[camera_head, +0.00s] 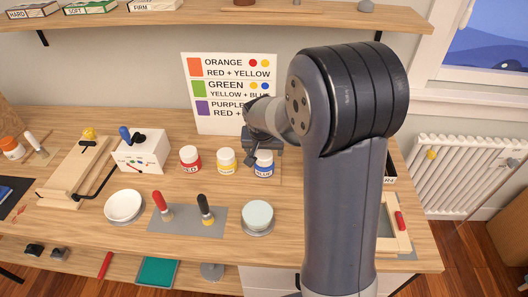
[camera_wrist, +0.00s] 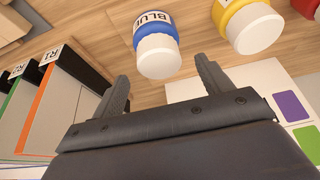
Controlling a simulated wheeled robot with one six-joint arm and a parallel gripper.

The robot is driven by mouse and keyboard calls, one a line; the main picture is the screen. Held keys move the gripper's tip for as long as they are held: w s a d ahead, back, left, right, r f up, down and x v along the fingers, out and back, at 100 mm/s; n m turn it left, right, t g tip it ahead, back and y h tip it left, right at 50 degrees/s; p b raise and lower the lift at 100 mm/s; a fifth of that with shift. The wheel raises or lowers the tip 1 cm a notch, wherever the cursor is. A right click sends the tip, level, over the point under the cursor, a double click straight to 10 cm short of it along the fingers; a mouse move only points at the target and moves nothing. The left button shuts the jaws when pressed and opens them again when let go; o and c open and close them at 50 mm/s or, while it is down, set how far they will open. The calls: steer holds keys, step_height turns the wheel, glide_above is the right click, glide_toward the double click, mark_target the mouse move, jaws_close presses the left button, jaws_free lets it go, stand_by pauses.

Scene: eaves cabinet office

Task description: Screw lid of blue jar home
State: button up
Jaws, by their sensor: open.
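The blue jar (camera_head: 264,169) stands on the wooden bench, at the right end of a row with the red and yellow jars. It has a white lid (camera_head: 264,157), seen on top of the jar. In the wrist view the blue jar (camera_wrist: 152,24) shows its label, and its white lid (camera_wrist: 158,57) points towards my gripper. My gripper (camera_wrist: 163,78) is open, with one finger on each side of the lid's line and a visible gap to both. In the head view my gripper (camera_head: 252,158) is beside the jar, partly hidden by my arm.
The yellow jar (camera_head: 226,161) and red jar (camera_head: 190,160) stand close by on the left. A colour chart (camera_head: 215,75) stands behind. Upright folders (camera_wrist: 60,105) stand left in the wrist view.

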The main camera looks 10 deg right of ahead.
steer(key=v, duration=0.8)
steer(key=shift+s+r, duration=0.15)
steer(key=shift+r, duration=0.15)
steer(key=x, duration=1)
steer(key=shift+f, duration=0.35)
steer(key=shift+r+p, duration=0.4)
steer(key=shift+p, duration=0.05)
steer(key=shift+f, duration=0.1)
